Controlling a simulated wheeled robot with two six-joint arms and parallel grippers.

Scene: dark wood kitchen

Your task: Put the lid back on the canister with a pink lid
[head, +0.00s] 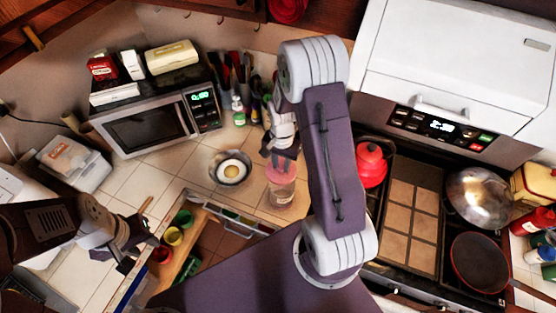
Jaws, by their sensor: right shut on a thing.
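A clear glass canister (281,193) stands upright on the tiled counter near its front edge. The pink lid (283,170) is at the canister's mouth, directly above its opening in this view. I cannot tell whether it is seated or slightly above the rim. My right gripper (282,156) points down over the canister and is shut on the pink lid, partly hidden by my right arm. My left gripper (138,254) is open and empty at the lower left, away from the canister.
A metal bowl (230,168) sits left of the canister. A microwave (150,121) and bottles (238,112) stand behind. A red kettle (371,164) is on the stove at right. An open drawer (205,247) with coloured cups lies below the counter.

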